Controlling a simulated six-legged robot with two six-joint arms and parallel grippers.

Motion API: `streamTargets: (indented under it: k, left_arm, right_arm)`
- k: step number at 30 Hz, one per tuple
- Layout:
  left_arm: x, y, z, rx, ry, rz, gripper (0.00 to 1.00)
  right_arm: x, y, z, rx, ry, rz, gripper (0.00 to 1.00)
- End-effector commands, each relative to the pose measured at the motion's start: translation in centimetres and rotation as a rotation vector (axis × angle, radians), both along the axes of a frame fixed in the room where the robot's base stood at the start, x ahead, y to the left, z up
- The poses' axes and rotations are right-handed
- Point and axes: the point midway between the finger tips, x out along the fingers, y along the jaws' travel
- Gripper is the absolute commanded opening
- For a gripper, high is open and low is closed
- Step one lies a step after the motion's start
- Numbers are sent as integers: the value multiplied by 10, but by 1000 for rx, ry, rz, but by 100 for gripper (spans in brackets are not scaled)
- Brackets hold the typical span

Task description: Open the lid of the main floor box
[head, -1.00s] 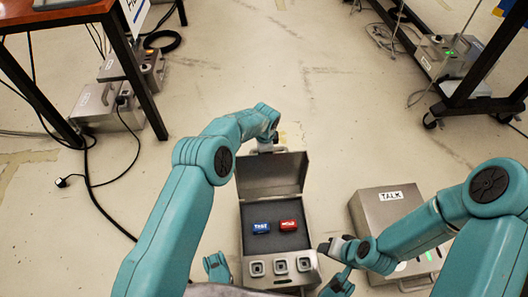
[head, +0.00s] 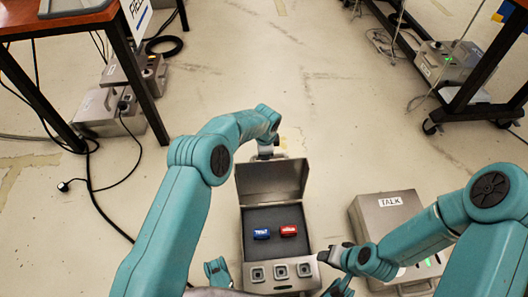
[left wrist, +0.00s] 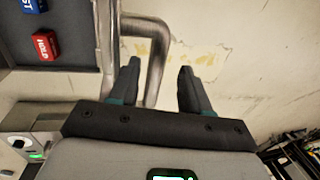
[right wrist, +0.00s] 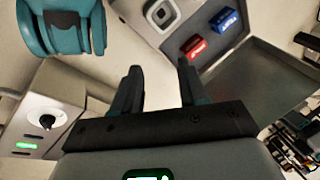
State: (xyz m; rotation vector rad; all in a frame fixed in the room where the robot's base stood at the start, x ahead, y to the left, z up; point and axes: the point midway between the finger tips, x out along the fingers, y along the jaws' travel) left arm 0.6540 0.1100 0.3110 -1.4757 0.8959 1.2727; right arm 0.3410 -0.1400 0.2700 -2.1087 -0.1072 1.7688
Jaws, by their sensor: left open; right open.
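The main floor box (head: 247,250) stands in the middle with its grey lid (head: 272,183) raised, leaning back. Inside lie a blue block (head: 262,233), seemingly marked TEST, and a red block (head: 288,231) marked HOLD. Square sockets line its front. My left gripper is at the lid's far edge; in the left wrist view its open fingers (left wrist: 158,75) stand either side of the lid's metal handle (left wrist: 158,45), without visible grip. My right gripper (head: 328,256) is near the box's front right corner; in the right wrist view its fingers (right wrist: 158,75) are open and empty.
A grey box marked TALK (head: 385,215) stands close on the right, partly behind my right arm. A wooden table (head: 125,30) with grey boxes (head: 105,110) and cables is at left. A black wheeled rack (head: 480,95) is at far right. The floor behind the lid is clear.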

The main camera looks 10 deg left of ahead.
Motion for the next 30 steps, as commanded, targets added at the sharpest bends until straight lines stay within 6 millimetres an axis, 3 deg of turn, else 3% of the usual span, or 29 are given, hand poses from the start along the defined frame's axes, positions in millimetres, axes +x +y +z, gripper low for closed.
streamTargets:
  k: [1,3,12,18,30]
  left_arm:
    - [-2,-1,23,0,-2,-1,48]
    - [-6,-2,42,0,-3,-1,48]
    - [-19,-6,110,0,-3,-1,48]
    - [-24,-7,128,0,-2,0,48]
    - [-24,-7,130,0,-2,0,48]
  right_arm:
    - [-5,1,14,4,16,3,43]
    - [-12,2,23,8,38,5,43]
    - [-34,7,51,23,115,15,43]
    - [-38,8,56,25,125,20,43]
    - [-38,8,56,25,127,22,43]
